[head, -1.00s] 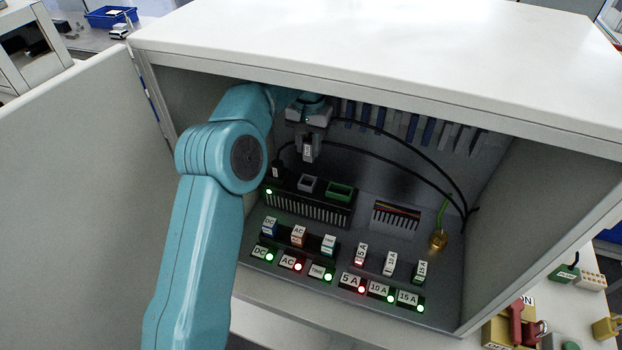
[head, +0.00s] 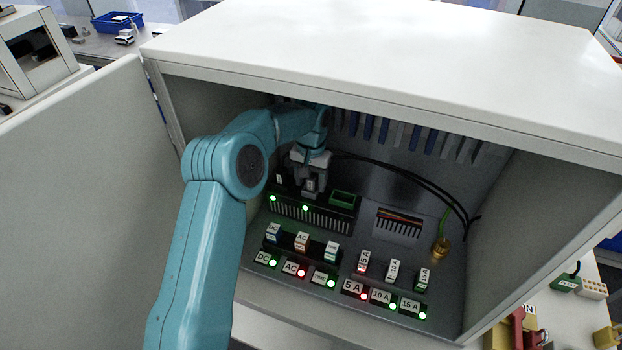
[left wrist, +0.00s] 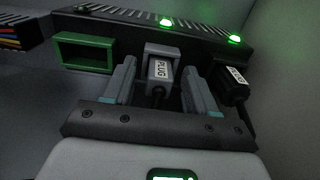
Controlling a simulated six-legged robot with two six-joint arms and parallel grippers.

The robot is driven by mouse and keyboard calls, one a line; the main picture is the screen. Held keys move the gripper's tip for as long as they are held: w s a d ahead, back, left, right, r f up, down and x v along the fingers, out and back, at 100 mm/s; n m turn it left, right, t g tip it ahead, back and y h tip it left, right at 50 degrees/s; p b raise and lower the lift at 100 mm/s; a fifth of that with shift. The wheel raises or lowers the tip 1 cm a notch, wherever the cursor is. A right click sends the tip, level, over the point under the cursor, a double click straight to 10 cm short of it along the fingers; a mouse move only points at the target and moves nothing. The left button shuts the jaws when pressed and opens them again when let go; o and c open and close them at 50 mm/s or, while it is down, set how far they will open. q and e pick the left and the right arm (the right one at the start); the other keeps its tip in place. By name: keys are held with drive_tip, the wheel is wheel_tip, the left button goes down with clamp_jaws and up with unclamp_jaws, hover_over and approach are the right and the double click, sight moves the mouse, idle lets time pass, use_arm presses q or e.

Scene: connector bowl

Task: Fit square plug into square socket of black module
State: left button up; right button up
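The black module (head: 325,219) stands at the back left of the cabinet floor, with two green lights lit. The square plug (left wrist: 158,72), labelled PLUG, sits in the grey square socket (left wrist: 161,48) of the module in the left wrist view. How deep it sits is hard to see. Its cable runs back toward my wrist. My left gripper (left wrist: 158,78) is at the plug, one finger on each side, with visible gaps between fingers and plug. In the head view my left gripper (head: 311,184) hides most of this socket. My right gripper is in neither view.
A second black plug (left wrist: 233,85) sits at the module's end, close to one finger. A green rectangular socket (left wrist: 83,52) is on the other side. Black cables (head: 405,172) arch to the right wall. Labelled switches (head: 302,242) stand in front.

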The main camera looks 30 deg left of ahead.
sight(312, 178)
use_arm(q)
drive_tip(key=shift+w+r, duration=0.1)
wheel_tip(312, 178, up, 12)
idle(0.5)
idle(0.4)
drive_tip(key=shift+f, duration=0.2)
